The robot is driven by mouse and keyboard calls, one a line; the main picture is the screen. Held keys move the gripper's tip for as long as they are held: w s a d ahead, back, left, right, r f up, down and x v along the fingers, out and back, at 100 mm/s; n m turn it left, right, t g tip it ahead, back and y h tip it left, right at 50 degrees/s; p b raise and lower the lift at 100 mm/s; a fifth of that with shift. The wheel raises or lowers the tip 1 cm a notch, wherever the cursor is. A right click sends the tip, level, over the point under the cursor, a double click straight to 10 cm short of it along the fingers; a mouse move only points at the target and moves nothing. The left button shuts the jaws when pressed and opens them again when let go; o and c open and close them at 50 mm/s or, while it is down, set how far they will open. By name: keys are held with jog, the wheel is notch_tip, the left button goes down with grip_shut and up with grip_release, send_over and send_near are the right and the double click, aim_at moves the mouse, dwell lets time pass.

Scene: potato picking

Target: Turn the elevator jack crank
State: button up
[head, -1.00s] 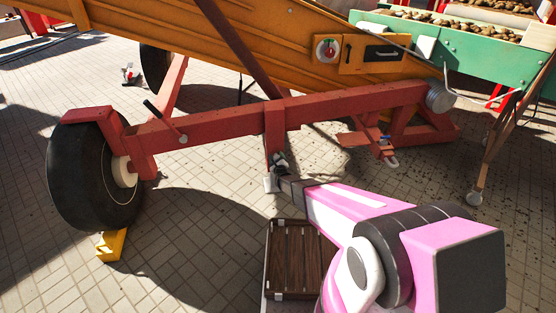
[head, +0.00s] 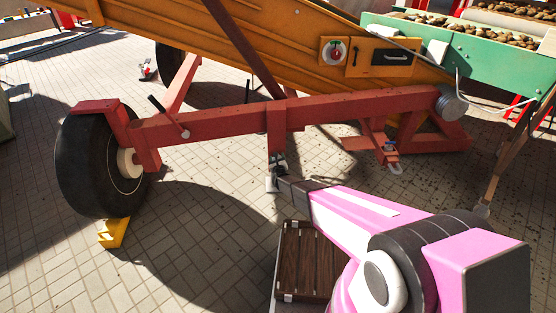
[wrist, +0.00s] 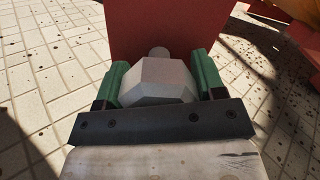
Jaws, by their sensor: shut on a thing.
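My gripper (head: 279,170) is at the end of my pink and white arm, just below the red post (head: 277,128) on the elevator's red beam. In the wrist view my gripper (wrist: 156,85) has green fingers on both sides of a pale grey faceted piece (wrist: 155,78), which I take to be the crank's grip. The fingers are shut on it. A small pale foot (head: 271,184) shows beside my gripper at the ground.
A black tyre (head: 100,165) with a yellow chock (head: 114,233) stands at left. A brown slatted crate (head: 308,262) lies below my arm. The orange elevator body (head: 285,50) and green potato conveyor (head: 485,55) stand behind. Paving at lower left is clear.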

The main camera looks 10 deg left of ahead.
jog(key=o, duration=1.3)
jog(key=v, duration=1.1)
jog(key=shift+w, duration=0.1)
jog(key=s+d+r+n+g+h, duration=0.1)
jog(key=s+d+r+n+g, duration=0.3)
jog(key=d+r+n+g, duration=0.75)
jog(key=s+d+r+n+g+h, duration=0.1)
jog(key=s+d+r+n+g, duration=0.2)
jog(key=s+d+r+n, duration=0.4)
jog(key=s+d+r+n+g+h, duration=0.1)
jog(key=s+d+r+n+g, duration=0.2)
jog(key=s+d+r+n, duration=0.5)
jog(key=s+d+n, duration=0.3)
jog(key=s+d, duration=0.1)
jog(key=s, duration=0.1)
jog(key=shift+s+d+r+h, duration=0.15)
jog(key=shift+s+d+h, duration=0.15)
jog(key=shift+d+h, duration=0.1)
